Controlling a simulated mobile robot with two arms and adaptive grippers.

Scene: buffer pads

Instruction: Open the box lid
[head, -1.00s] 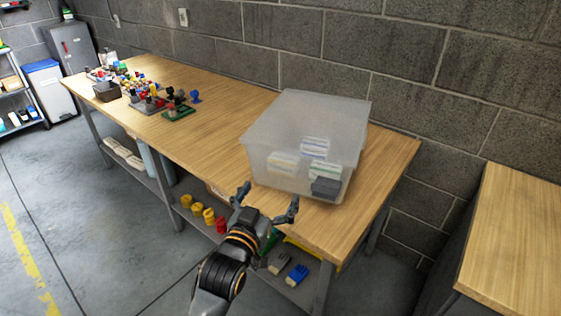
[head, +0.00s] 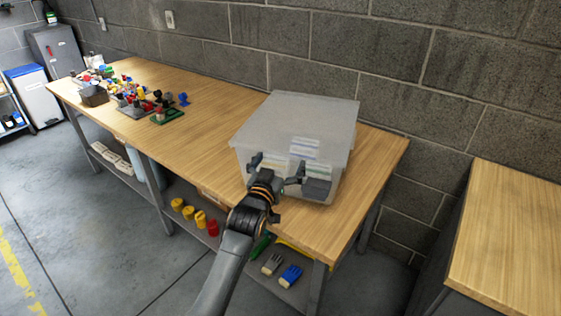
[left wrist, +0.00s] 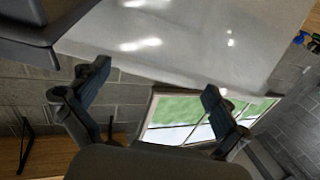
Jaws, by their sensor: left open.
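A translucent plastic box (head: 262,142) stands on the right part of the long wooden table. Its frosted lid (head: 303,112) lies shut on top. A few pale, striped packs (head: 304,146) show blurred through the front wall, with a dark block beside them. My left gripper (head: 277,172) is open and empty at the front of the box, below the lid's front edge. I cannot tell whether it touches the box. In the left wrist view its open fingers (left wrist: 152,88) are spread below a pale, glossy surface, which seems to be part of the box. My right gripper is not visible.
Colourful small parts (head: 125,95) and a dark bin (head: 94,95) sit at the table's far left. Bare table (head: 205,125) lies between them and the box. Yellow and red pieces (head: 195,215) are on the shelf below. A block wall (head: 430,90) stands behind.

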